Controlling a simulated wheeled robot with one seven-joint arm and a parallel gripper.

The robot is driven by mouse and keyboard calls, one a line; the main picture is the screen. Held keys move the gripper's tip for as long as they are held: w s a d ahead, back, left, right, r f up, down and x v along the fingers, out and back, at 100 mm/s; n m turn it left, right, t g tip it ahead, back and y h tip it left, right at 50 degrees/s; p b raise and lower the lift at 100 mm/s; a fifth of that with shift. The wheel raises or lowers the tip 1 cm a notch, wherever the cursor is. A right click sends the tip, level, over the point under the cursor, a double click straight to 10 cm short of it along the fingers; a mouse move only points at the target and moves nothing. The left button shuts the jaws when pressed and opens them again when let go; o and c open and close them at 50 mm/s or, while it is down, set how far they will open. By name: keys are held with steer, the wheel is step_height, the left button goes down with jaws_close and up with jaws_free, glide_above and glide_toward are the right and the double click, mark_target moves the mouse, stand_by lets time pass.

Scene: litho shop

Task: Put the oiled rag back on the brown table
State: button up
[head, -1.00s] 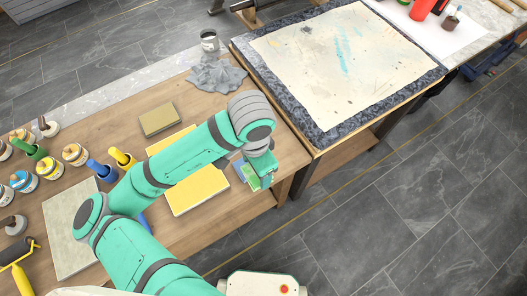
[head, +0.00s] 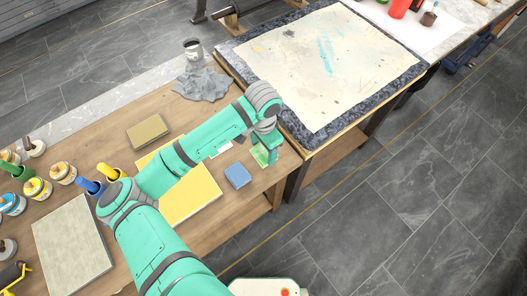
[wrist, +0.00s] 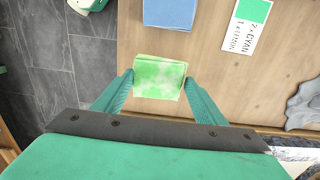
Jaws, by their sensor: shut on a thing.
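My gripper (wrist: 158,82) is shut on a folded green pad (wrist: 160,77) with pale blotches, which looks like the oiled rag; a finger is at each side of it. In the head view my gripper (head: 264,155) is over the right end of the brown table (head: 232,205), close to its edge, right of a blue pad. The green pad (head: 261,156) shows there partly, below the wrist. I cannot tell whether it touches the tabletop. A crumpled grey cloth (head: 203,84) lies at the table's far right corner.
The blue pad (head: 237,175) lies beside my gripper. A printed card (wrist: 246,27), yellow sheets (head: 190,197), a tan block (head: 147,131), a grey slab (head: 72,240) and several jars share the table. A second table (head: 330,60) with a stained sheet adjoins its right end.

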mark_target(264, 151)
steer(key=shift+w+f, duration=0.2)
steer(key=shift+f, duration=0.2)
step_height(264, 151, down, 2)
steer(key=shift+f, duration=0.3)
steer(key=shift+s+d+f, duration=0.1)
steer(key=shift+f, duration=0.05)
steer(key=o, duration=1)
steer(key=shift+o, duration=0.2)
